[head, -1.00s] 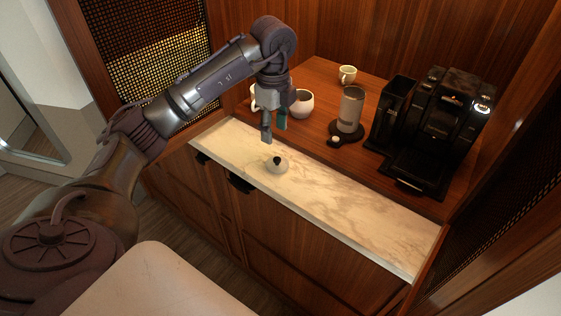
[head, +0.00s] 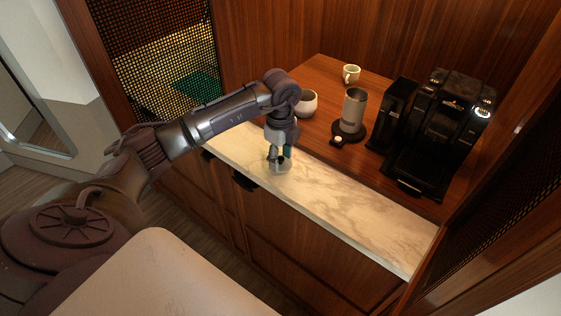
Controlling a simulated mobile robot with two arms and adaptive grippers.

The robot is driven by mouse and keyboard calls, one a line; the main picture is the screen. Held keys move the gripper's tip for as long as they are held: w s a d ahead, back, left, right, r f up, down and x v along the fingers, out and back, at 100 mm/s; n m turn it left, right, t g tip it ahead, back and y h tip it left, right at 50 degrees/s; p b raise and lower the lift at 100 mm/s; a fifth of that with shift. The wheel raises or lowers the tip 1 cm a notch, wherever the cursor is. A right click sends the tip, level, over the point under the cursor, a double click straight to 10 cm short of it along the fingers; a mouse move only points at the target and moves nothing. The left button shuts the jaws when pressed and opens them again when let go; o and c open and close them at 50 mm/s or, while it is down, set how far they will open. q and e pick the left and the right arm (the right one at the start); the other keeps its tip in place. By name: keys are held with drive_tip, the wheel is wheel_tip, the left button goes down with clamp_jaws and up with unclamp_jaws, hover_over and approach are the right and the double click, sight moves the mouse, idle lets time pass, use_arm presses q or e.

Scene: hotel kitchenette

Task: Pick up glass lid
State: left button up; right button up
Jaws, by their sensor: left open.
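The glass lid (head: 284,169) is a small, clear, round lid; its dark knob showed in the earlier view. It lies on the pale marble strip (head: 350,208) at the front of the counter. My left gripper (head: 279,156) points down right at the lid, with its fingers around or just above the knob. The fingers are open. They and the wrist hide the knob and part of the lid, so I cannot tell whether they touch it. My right gripper is not in view.
A white bowl-like cup (head: 307,104) stands just behind my left wrist. A grey cylinder on a dark base (head: 353,112), a small cup (head: 351,74) and a black coffee machine (head: 437,130) stand farther back and right. The marble to the right is clear.

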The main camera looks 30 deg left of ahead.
use_arm(q)
clamp_jaws()
